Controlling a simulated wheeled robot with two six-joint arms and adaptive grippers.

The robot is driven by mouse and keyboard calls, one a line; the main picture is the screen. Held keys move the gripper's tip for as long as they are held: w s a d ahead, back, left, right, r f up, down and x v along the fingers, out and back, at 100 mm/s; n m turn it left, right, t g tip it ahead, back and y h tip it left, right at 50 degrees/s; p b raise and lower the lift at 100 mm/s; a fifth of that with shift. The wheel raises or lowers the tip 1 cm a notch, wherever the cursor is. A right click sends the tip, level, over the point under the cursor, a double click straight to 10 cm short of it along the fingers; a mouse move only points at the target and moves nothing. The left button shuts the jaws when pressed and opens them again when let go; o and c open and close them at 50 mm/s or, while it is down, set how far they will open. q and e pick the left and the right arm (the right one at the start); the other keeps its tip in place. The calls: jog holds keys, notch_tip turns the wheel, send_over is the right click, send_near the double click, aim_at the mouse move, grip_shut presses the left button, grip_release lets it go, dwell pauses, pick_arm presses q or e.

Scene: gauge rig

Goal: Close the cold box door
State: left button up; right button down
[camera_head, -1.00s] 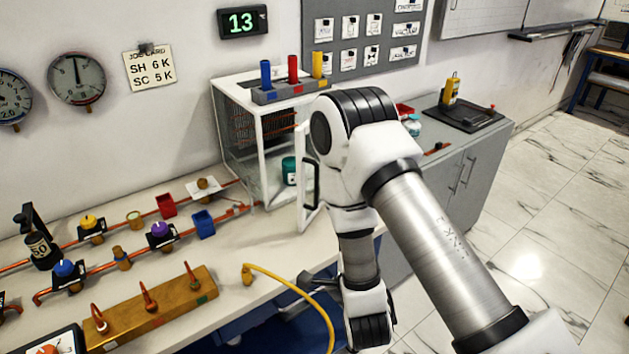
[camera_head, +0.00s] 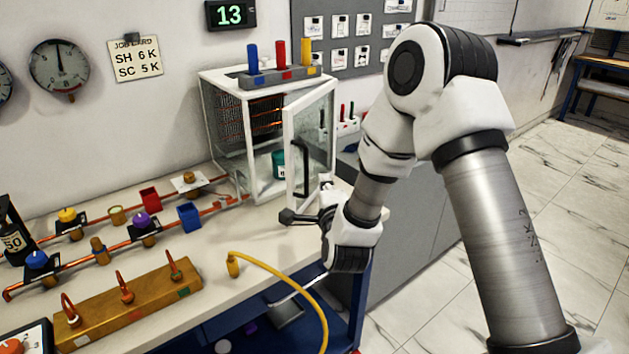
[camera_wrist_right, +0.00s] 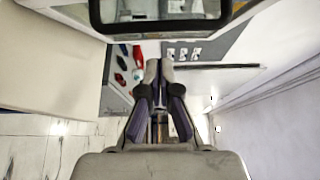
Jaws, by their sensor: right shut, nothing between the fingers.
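The cold box (camera_head: 250,140) is a white-framed glass case at the back of the bench. Its glazed white door (camera_head: 313,130) stands partly open, its free edge out in front of the case. A black bar handle (camera_head: 305,170) is on the door's outer face. My right gripper (camera_head: 284,216) is shut and empty, low in front of the door near its lower free corner; I cannot tell if it touches. In the right wrist view its fingers (camera_wrist_right: 158,68) are together, with the dark handle (camera_wrist_right: 160,18) above them. My left gripper is not in view.
A rack with blue, red and yellow tubes (camera_head: 280,75) sits on top of the cold box. A yellow hose (camera_head: 285,275), a wooden block with hooks (camera_head: 125,305) and copper pipework with valves occupy the bench front and left. A grey cabinet (camera_head: 410,215) stands right.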

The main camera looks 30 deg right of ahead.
jog(key=shift+w+a, duration=0.35)
jog(key=shift+w, duration=0.25)
jog(key=shift+w+a, duration=0.35)
jog(key=shift+w, duration=0.25)
jog(key=w+a+b, duration=0.3)
jog(key=w+a, duration=0.4)
jog(key=w, duration=0.5)
jog(key=shift+w+a+r+b, duration=0.2)
jog(key=shift+a+b, duration=0.1)
jog(key=shift+b, duration=0.1)
jog(key=shift+f, duration=0.15)
